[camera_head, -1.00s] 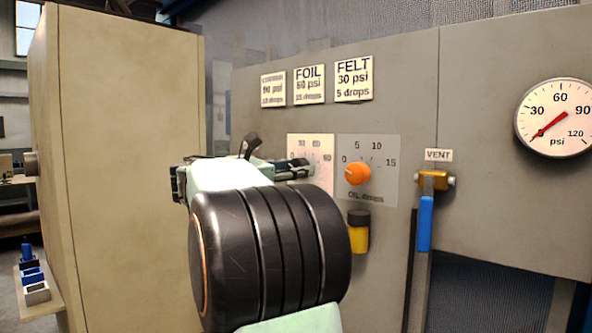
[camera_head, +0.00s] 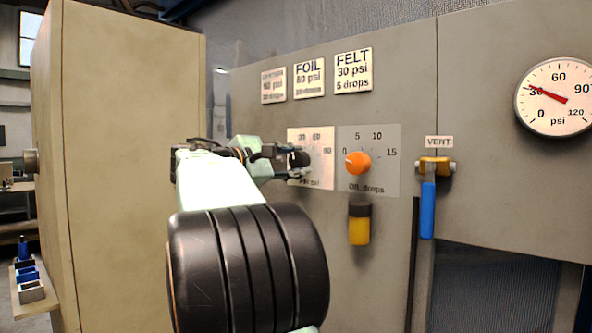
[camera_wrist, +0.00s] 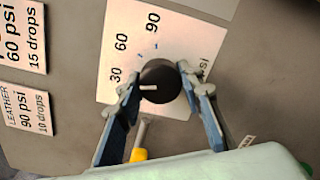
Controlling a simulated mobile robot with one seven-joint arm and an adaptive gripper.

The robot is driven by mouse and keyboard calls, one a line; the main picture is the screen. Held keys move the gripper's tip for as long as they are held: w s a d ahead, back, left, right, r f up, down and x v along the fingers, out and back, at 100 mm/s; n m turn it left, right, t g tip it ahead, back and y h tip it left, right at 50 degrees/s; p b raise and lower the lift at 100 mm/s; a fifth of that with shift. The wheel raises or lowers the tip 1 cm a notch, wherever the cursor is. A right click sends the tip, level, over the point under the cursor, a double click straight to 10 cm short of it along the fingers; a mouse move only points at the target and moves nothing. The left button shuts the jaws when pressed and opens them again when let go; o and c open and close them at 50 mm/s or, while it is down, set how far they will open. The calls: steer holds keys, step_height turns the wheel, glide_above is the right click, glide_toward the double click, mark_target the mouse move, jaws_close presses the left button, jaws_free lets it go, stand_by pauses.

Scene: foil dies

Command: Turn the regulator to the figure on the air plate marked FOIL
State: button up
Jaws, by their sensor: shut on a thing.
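The FOIL plate (camera_head: 308,80) reads 60 psi in the head view. In the wrist view its 60 psi and 15 drops lines show on a partly cut-off plate (camera_wrist: 22,36). The regulator is a black knob (camera_wrist: 160,82) on a white dial plate (camera_wrist: 130,22) marked 30, 60 and 90. Its white pointer line is near the 30 side. My gripper (camera_wrist: 163,80) is shut on the knob, one finger on either side. The pressure gauge (camera_head: 560,120) has its red needle near 30.
An orange oil-drops knob (camera_head: 359,163) is just right of the regulator. Below it hangs a yellow-and-black part (camera_head: 359,230). A blue-handled vent lever (camera_head: 427,210) is farther right. LEATHER (camera_wrist: 25,108) and FELT (camera_head: 353,72) plates flank FOIL. A beige cabinet (camera_head: 130,150) stands left.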

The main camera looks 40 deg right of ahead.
steer(key=m+b, duration=0.2)
steer(key=m, duration=0.2)
steer(key=shift+f+b, duration=0.15)
steer(key=shift+b, duration=0.25)
steer(key=shift+m+b, duration=0.95)
steer(key=shift+m, duration=0.75)
steer(key=o, duration=1.2)
steer(key=shift+a+r, duration=0.15)
steer(key=shift+r, duration=0.05)
steer(key=s+a, duration=0.1)
steer(key=a, duration=1)
steer(key=shift+a, duration=0.35)
